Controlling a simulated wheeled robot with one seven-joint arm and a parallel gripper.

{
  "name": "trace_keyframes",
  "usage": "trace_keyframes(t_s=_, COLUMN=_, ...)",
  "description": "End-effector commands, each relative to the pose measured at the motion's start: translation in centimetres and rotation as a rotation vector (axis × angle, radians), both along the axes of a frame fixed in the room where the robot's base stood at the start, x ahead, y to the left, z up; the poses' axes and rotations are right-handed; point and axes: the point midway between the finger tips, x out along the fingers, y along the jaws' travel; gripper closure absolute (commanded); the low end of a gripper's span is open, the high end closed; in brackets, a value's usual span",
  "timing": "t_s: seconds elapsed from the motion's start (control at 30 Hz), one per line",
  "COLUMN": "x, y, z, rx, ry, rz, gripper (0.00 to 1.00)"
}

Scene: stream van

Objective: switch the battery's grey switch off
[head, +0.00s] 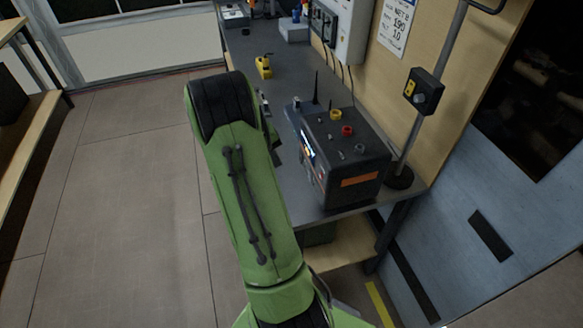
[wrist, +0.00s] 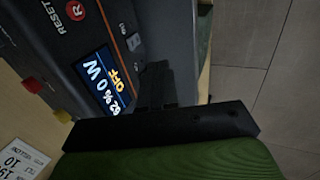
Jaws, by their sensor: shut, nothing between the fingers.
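The battery (head: 345,155) is a dark box with red and yellow terminals on top, standing on the grey bench. Its front panel fills the left of the wrist view (wrist: 62,50), with a lit display (wrist: 97,84) that reads 62 %, 0 W and a yellow OFF. A small grey switch (wrist: 133,42) sits on the panel near the edge, beside a power symbol. My gripper (wrist: 155,72) is shut and empty, its tips close to the panel just below the switch in the picture. I cannot tell whether they touch it. In the head view my green arm largely hides the gripper.
The panel also has a red RESET button (wrist: 77,11) and an orange stripe. A yellow tool (head: 263,67) lies farther along the bench (head: 245,48). A pole with a black box (head: 423,91) stands right of the battery. The floor (head: 130,180) at left is clear.

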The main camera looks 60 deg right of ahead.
Motion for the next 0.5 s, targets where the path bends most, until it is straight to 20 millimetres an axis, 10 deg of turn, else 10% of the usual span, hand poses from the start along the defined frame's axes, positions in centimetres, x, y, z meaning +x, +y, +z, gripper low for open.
trace_keyframes(t_s=0.5, x=-3.7, y=-3.6, z=-8.6, rx=0.001, ry=-0.001, rz=-0.005, gripper=1.00)
